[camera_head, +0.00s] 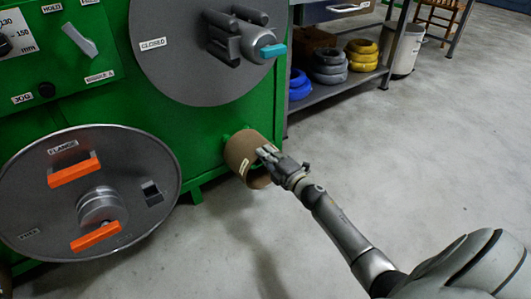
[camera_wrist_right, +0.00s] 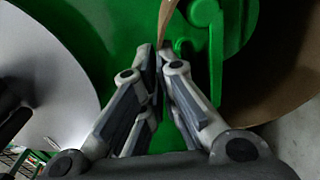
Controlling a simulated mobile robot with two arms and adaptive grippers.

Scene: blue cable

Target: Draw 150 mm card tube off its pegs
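The brown card tube (camera_head: 240,150) hangs at the lower right of the green machine's front, its open end facing out. A white label is on its near rim. My right gripper (camera_head: 267,154) is at the tube's right rim. In the right wrist view, the fingertips (camera_wrist_right: 156,55) are closed together on the thin tube wall (camera_wrist_right: 167,14), one on each side. A green hooked peg (camera_wrist_right: 206,18) shows beside the wall there, with more brown card (camera_wrist_right: 280,85) at the right. The peg ends inside the tube are hard to see in the head view. My left gripper is not in view.
A grey flange disc (camera_head: 40,200) with orange handles leans in front of the machine at lower left. A dark disc marked closed (camera_head: 165,60) is above the tube. A shelf with cable coils (camera_head: 362,52) stands behind at the right. The floor (camera_head: 430,150) at right is clear.

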